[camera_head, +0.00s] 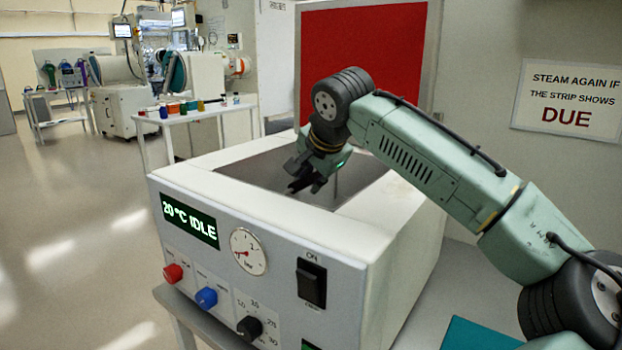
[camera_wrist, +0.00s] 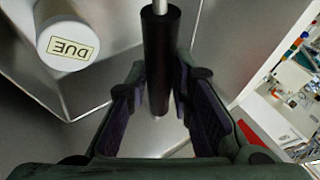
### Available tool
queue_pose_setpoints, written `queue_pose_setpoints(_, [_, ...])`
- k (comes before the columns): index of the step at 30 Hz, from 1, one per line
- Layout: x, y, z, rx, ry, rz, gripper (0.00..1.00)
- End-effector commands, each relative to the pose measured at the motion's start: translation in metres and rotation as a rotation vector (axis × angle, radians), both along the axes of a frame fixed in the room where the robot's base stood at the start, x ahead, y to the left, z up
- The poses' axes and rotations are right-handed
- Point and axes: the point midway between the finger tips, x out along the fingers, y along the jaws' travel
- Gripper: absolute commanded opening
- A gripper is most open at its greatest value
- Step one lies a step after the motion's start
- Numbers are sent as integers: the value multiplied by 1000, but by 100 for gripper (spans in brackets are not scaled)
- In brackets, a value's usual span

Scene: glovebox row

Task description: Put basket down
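The basket shows in the wrist view as a bright metal wall and rim (camera_wrist: 85,95) with a black grip (camera_wrist: 160,60) on a thin metal bar. My gripper (camera_wrist: 160,90) has one finger close on each side of the black grip and appears shut on it. In the head view my gripper (camera_head: 308,184) points down into the open top of the white steam unit (camera_head: 270,270). A thin upright bar shows beside the fingers there. Most of the basket is hidden below the unit's rim, so I cannot tell whether it touches the floor inside.
A white jar labelled DUE (camera_wrist: 68,45) stands at the left in the wrist view. The unit's display (camera_head: 190,221) reads 20 °C IDLE. A raised red panel (camera_head: 362,60) stands behind the opening. A side table (camera_head: 195,115) with coloured bottles is farther back.

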Motion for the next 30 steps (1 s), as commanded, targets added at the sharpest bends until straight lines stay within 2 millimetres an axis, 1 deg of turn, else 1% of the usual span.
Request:
queue_pose_setpoints(1, [0, 0, 0, 0, 0, 0, 26])
queue_pose_setpoints(6, [0, 0, 0, 0, -1, -1, 37])
queue_pose_setpoints(17, [-2, -1, 3, 0, -1, -1, 37])
queue_pose_setpoints(20, [-9, -3, 12, 1, -2, -1, 37])
queue_pose_setpoints(22, [-17, -5, 21, 2, -3, 0, 37])
queue_pose_setpoints(30, [-52, -16, 66, 1, -2, 0, 37])
